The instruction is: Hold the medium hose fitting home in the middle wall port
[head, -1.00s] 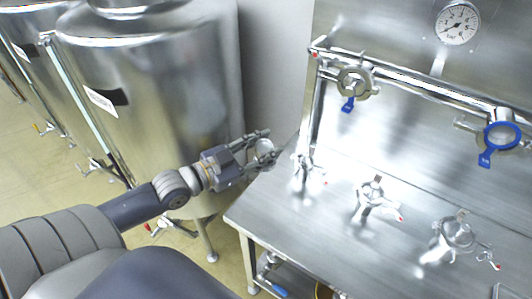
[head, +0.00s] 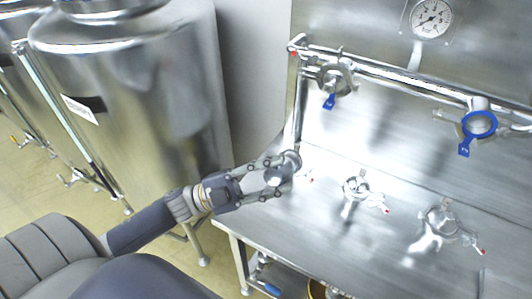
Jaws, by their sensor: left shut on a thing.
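My left gripper (head: 278,172) reaches in from the left over the left part of the steel bench. It is shut on a round, shiny metal piece (head: 274,177), which looks like a hose fitting; its size is hard to judge. Two wall ports show on the pipe along the back panel. One port (head: 335,78) has a blue tag and a clamp. The other port (head: 480,123), farther right, has a blue ring and tag. Both are apart from my gripper. I cannot tell which is the middle port. My right gripper is out of view.
A third is mostly hidden behind my gripper. A large steel tank (head: 130,90) stands left. A pressure gauge (head: 431,18) is on the panel.

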